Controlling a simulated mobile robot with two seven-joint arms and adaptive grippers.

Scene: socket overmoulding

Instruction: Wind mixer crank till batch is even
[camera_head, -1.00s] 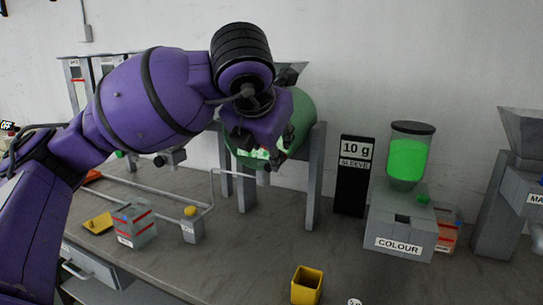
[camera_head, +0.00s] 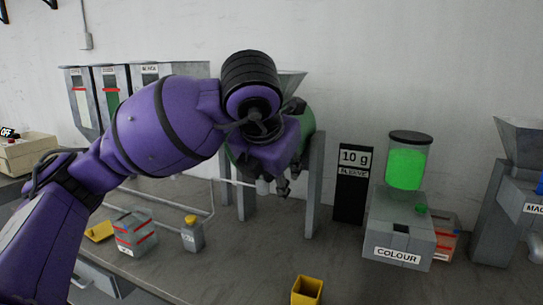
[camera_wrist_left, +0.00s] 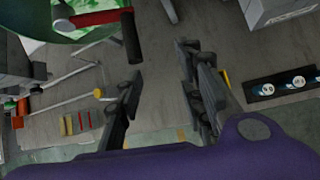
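The mixer is a green drum (camera_head: 307,122) between grey posts, largely hidden behind my left arm in the head view. In the left wrist view the drum's edge (camera_wrist_left: 100,28) is at the top left. The crank there has a red arm (camera_wrist_left: 95,18) and a dark handle (camera_wrist_left: 131,38). My left gripper (camera_wrist_left: 158,65) is open, with nothing between its fingers. The handle lies beyond and left of the gap, apart from the fingers in that picture. In the head view the gripper (camera_head: 280,186) points down in front of the drum. The batch inside is hidden there. My right gripper is out of view.
A colour dispenser (camera_head: 400,225) and a black 10 g sleeve stand (camera_head: 352,185) are right of the mixer. A yellow cup (camera_head: 307,291) is at the front edge. A grey box (camera_head: 134,233) and pipework lie left. The bench before the mixer is mostly clear.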

